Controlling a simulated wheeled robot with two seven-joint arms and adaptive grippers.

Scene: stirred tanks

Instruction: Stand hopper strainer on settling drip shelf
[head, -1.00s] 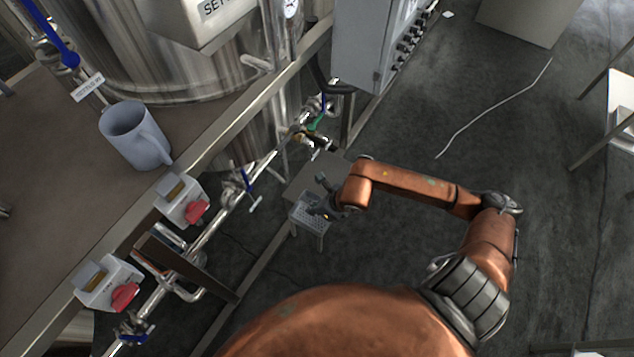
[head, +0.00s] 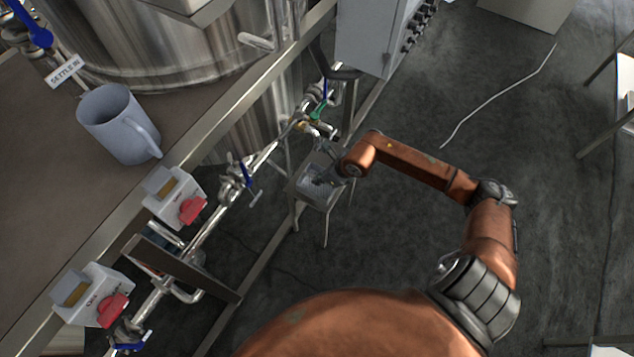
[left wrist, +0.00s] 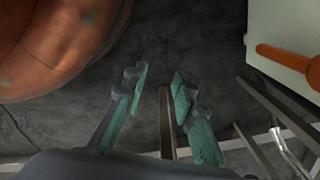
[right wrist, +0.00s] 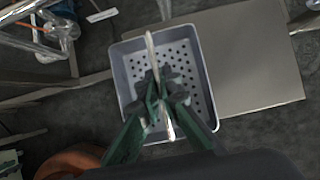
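The hopper strainer (right wrist: 201,88) is a grey square tray with a perforated floor and a pale bar handle across its top. My right gripper (right wrist: 161,88) is shut on the middle of that handle in the right wrist view. The drip shelf appears to be the flat grey plate (right wrist: 255,62) beside and partly behind the strainer there; I cannot tell whether they touch. In the head view, the strainer (head: 313,192) hangs below my right gripper (head: 334,172), near the pipes. My left gripper (left wrist: 158,80) is open and empty in the left wrist view, over dark floor.
Pipes with valves (head: 250,180) run left of my right gripper. A grey control box (head: 372,40) stands beyond it. A blue-grey jug (head: 115,125) and red-handled switch boxes (head: 175,197) are at the left bench. Dark floor to the right is largely open, with a white cable.

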